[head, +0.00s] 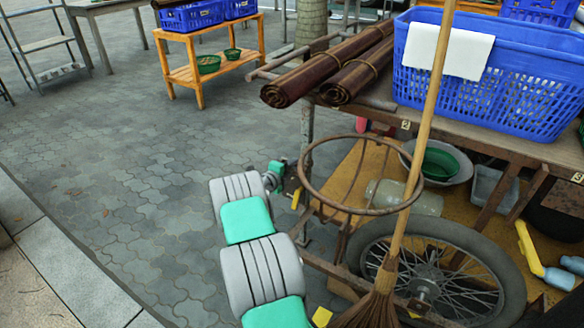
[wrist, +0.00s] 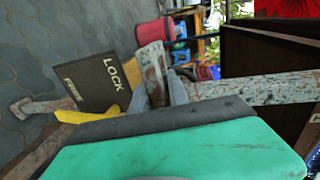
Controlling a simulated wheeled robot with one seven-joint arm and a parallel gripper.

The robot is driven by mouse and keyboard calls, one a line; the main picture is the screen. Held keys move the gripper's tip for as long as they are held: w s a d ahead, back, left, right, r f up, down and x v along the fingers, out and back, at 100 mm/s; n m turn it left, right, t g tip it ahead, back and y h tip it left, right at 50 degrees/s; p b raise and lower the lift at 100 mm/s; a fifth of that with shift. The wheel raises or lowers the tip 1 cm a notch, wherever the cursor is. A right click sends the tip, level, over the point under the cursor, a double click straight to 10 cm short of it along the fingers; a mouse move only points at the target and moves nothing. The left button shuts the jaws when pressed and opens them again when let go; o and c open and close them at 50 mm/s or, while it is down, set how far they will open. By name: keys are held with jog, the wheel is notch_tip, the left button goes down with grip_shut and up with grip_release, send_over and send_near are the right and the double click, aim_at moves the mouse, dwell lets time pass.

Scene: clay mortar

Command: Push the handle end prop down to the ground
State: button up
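The handle end prop appears as a rusted grey metal post (wrist: 153,72) in the wrist view, beside a dark plate (wrist: 92,82) marked LOCK and FREE. A yellow lever (wrist: 82,115) sticks out beside the plate. In the head view a yellow piece (head: 295,199) shows just below my gripper (head: 285,178), which is at the cart's left end. In the wrist view grey finger parts (wrist: 160,100) lie close against the post. The green and grey wrist housing hides much of them. I cannot tell whether they touch the post or how wide they are.
The cart's wooden top (head: 470,128) carries rolled mats (head: 325,72) and a blue basket (head: 490,85). A rusted ring (head: 335,205), a broom (head: 378,305) and a spoked wheel (head: 435,270) stand right of my arm. Open paving (head: 110,190) lies to the left.

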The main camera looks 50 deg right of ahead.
jog(key=shift+o, duration=1.3)
jog(key=p+v, duration=0.2)
jog(key=v, duration=0.5)
jog(key=shift+a, duration=0.4)
jog(key=shift+r, duration=0.1)
